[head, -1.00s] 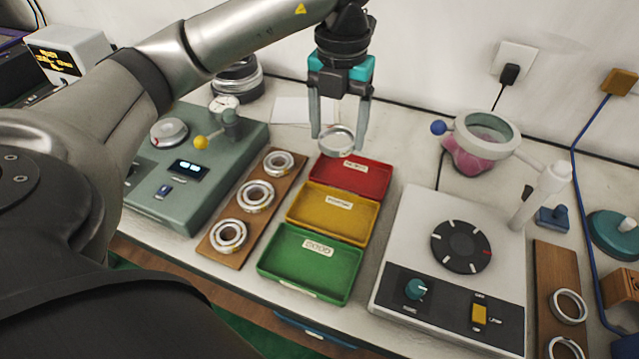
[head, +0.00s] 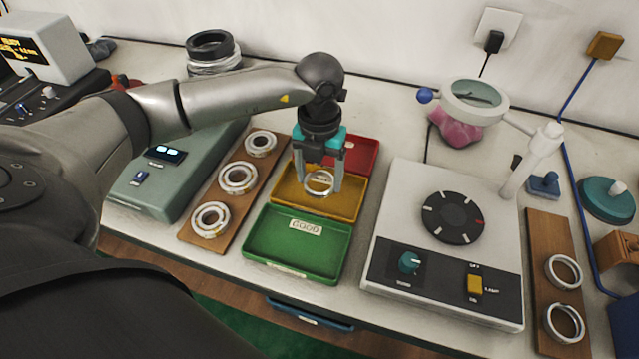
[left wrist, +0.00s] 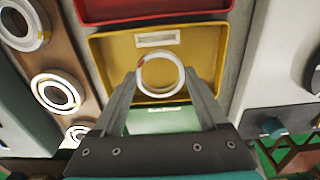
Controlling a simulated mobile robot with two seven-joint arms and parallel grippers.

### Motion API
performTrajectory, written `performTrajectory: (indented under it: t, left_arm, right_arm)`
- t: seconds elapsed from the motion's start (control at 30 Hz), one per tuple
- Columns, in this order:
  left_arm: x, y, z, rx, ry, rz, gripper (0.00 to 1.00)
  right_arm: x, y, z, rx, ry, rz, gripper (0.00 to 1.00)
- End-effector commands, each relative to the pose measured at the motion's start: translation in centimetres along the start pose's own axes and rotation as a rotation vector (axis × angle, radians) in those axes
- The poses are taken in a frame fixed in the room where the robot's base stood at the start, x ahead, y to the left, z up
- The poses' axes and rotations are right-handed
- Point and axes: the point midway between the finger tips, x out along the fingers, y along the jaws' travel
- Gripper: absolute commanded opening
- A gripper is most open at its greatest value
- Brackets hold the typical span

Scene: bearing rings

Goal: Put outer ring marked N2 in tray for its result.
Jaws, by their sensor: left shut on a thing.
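My left gripper (head: 321,186) is shut on a silver outer ring (head: 320,194), held over the yellow tray (head: 348,214). In the left wrist view the ring (left wrist: 160,93) sits between the fingertips, over the yellow tray (left wrist: 208,45); it bears a small orange mark, and no lettering on it can be read. The red tray (head: 363,153) lies behind and is partly hidden by the gripper. The green tray (head: 297,258) lies in front, empty, with a label that reads GOOD. My right gripper is not in view.
A wooden board (head: 203,234) with several bearings stands left of the trays, beside a green-grey instrument (head: 180,170). A white machine with a black dial (head: 452,217) stands right. A second board (head: 548,232) holds two rings. A magnifier (head: 474,98) stands behind.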

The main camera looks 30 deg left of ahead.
Motion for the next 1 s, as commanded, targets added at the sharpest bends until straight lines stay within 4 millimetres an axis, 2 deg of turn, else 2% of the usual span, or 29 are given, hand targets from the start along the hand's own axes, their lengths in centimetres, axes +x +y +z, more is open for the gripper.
performTrajectory:
  t: [0.03, 0.13, 0.57, 0.6, 0.8, 1.0]
  left_arm:
    - [1.1, 0.0, 0.0, -0.001, 0.002, -0.001, 0.07]
    - [2.1, 0.0, 0.0, -0.001, -0.001, -0.001, 0.07]
    - [2.6, 0.0, 0.1, 0.000, -0.002, -0.001, 0.07]
    - [2.6, 0.0, 0.0, 0.000, -0.001, -0.001, 0.78]
    - [2.6, 0.0, 0.0, 0.000, -0.001, -0.001, 1.00]
    - [2.5, 0.0, 0.0, 0.000, -0.001, -0.001, 1.00]
  right_arm:
    - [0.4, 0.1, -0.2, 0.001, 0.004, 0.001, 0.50]
    - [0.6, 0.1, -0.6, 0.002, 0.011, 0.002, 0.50]
    - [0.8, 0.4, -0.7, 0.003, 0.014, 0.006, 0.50]
    - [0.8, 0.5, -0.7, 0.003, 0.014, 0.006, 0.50]
    - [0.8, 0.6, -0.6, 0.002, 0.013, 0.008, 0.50]
    - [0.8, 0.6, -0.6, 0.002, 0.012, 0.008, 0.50]
